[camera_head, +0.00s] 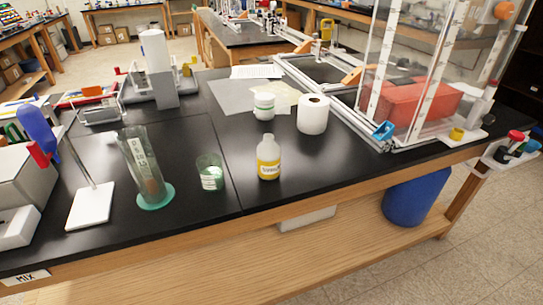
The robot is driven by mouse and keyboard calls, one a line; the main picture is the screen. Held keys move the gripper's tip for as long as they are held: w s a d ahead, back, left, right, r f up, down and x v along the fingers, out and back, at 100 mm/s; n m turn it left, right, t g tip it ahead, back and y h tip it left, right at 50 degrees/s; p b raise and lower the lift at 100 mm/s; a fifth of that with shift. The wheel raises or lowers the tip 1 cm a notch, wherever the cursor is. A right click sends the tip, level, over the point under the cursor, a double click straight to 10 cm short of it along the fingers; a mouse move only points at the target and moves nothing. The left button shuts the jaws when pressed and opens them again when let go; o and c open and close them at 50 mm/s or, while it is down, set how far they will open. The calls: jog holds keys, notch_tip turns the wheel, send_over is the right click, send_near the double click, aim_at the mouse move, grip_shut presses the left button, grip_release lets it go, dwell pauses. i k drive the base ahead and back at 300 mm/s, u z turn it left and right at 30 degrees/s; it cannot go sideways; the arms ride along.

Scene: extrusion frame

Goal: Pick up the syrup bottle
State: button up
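A small bottle (268,160) with a pale top and a yellow lower band stands upright on the black bench top (222,228), near its front edge. The dark lettering on its band is too small to read surely; it is the most likely syrup bottle. Nothing touches it, and its front is fully in sight. My gripper is not in view.
A green-tinted beaker (209,172) and a tall graduated cylinder (142,168) stand left of the bottle. Behind it are a white jar (264,105) and a paper roll (313,114). A clear-walled enclosure (425,75) fills the right. Bare bench lies in front of the bottle.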

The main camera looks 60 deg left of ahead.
aim_at(269, 151)
jog(key=z, duration=0.45)
jog(key=i, duration=0.15)
jog(key=u, duration=2.85)
jog(key=k, duration=0.9)
jog(key=u, duration=0.2)
jog(key=i, duration=0.9)
jog(key=z, duration=0.1)
